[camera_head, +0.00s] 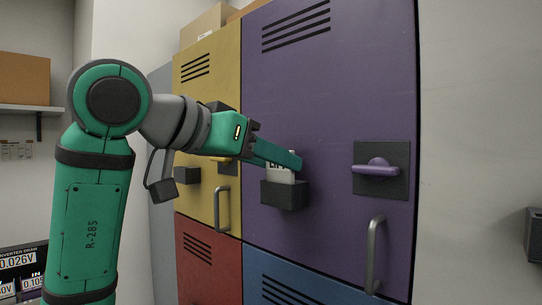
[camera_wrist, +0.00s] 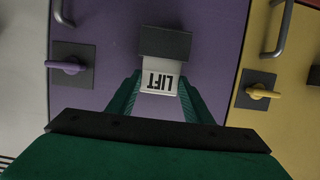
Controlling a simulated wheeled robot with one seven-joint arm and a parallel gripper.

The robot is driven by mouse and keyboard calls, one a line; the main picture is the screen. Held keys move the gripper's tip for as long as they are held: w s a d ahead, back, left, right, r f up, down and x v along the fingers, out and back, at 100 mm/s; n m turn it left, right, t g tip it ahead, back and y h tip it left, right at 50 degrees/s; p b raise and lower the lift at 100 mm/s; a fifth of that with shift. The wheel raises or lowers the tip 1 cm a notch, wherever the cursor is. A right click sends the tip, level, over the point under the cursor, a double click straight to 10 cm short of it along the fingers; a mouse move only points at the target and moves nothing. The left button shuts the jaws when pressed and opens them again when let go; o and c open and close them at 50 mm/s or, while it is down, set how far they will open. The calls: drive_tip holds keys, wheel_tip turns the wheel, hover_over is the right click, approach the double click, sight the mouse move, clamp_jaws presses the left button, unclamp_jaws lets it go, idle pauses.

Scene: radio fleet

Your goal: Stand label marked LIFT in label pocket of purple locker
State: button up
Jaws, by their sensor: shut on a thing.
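The purple locker (camera_head: 335,90) has a dark label pocket (camera_head: 284,196) on its door. The white label (camera_head: 281,174) is upright at the pocket, with its lower edge hidden by the pocket's front. In the wrist view the label (camera_wrist: 159,81) reads LIFT upside down, and its far end meets the dark pocket (camera_wrist: 165,43). I cannot tell how deep it sits. My gripper (camera_head: 291,160) is shut on the label, its green fingers on both sides of it in the wrist view (camera_wrist: 160,88), just above the pocket.
A purple latch (camera_head: 376,168) and a grey handle (camera_head: 374,255) are right of the pocket. A yellow locker (camera_head: 205,110) stands left, with red (camera_head: 207,262) and blue (camera_head: 295,283) lockers below. Boxes (camera_head: 205,24) lie on top.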

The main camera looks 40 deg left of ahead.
drive_tip(key=shift+f, duration=0.3)
drive_tip(key=o, duration=1.1)
drive_tip(key=v, duration=1.1)
drive_tip(key=shift+w+a, duration=0.1)
